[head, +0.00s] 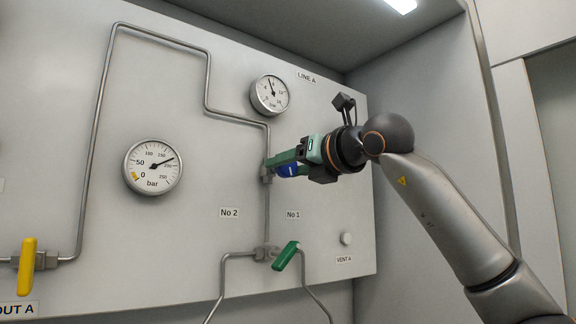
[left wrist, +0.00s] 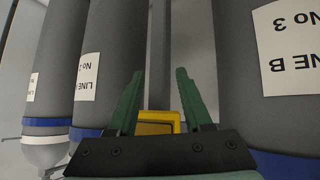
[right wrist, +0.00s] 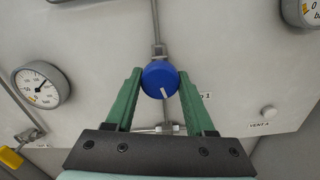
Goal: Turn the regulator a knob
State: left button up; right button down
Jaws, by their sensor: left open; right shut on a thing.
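The regulator A knob is blue with a white mark. It sits on the pipe of the LINE A panel, below the small gauge, and is partly hidden by my right gripper (head: 276,166) in the head view. In the right wrist view the blue knob (right wrist: 159,79) lies between the two green fingers of my right gripper (right wrist: 160,90), which is shut on it. The white mark points down and slightly right there. The small gauge (head: 270,94) has its needle pointing nearly straight up. My left gripper (left wrist: 158,78) is open and empty, near grey cylinders.
A large bar gauge (head: 153,167) is left of the knob, its needle up and right. A green valve handle (head: 286,256) is below the knob, a yellow handle (head: 27,266) at lower left. Grey cylinders (left wrist: 110,62) flank my left gripper, with a yellow part (left wrist: 157,120) between its fingers' bases.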

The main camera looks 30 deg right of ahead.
jog(key=n+p, duration=0.1)
jog(key=n, duration=0.1)
jog(key=shift+r+n, duration=0.1)
jog(key=shift+n, duration=0.2)
jog(key=shift+n+p, duration=0.4)
jog(key=shift+n, duration=0.5)
pick_arm(q)
jog(key=shift+a+r, duration=0.5)
jog(key=shift+r, duration=0.2)
jog(key=shift+s, duration=0.1)
pick_arm(e)
jog(key=shift+n, duration=0.3)
pick_arm(q)
jog(key=shift+f, duration=0.1)
pick_arm(e)
jog(key=shift+c, duration=1.3)
grip_release()
